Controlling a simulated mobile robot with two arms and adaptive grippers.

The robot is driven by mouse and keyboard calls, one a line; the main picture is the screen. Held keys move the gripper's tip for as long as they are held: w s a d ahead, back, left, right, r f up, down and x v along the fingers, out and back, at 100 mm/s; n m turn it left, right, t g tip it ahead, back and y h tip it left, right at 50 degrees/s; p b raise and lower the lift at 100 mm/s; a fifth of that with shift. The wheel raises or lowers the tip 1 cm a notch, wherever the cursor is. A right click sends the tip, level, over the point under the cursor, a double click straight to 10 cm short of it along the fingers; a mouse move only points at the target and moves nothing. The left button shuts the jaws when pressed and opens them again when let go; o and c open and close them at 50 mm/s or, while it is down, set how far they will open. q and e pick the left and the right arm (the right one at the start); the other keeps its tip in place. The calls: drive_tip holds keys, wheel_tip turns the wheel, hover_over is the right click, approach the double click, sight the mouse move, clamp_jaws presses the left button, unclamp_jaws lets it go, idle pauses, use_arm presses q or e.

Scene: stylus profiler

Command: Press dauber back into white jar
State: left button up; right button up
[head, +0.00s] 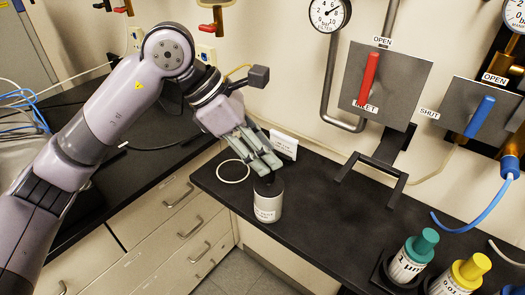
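The white jar (268,207) stands upright near the front edge of the black bench, with a printed label on its side. A dark piece (268,184), seemingly the dauber's top, shows at the jar's mouth. How deep it sits in the jar cannot be seen. My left gripper (264,167) points down from above, its grey fingers close together and their tips right over or at the dark piece. Whether they grip it or only touch it is not clear. My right gripper is out of view.
A white ring (233,171) lies left of the jar, and a small white card (284,145) stands behind. A black stand (370,180) is to the right. Teal-capped (412,262) and yellow-capped (461,277) bottles stand at lower right. A red lever (369,77) and blue lever (480,117) are on wall panels.

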use_arm(q)
wheel_tip(320, 180, up, 5)
drive_tip(key=shift+r+p, duration=0.1)
drive_tip(key=shift+p, duration=1.05)
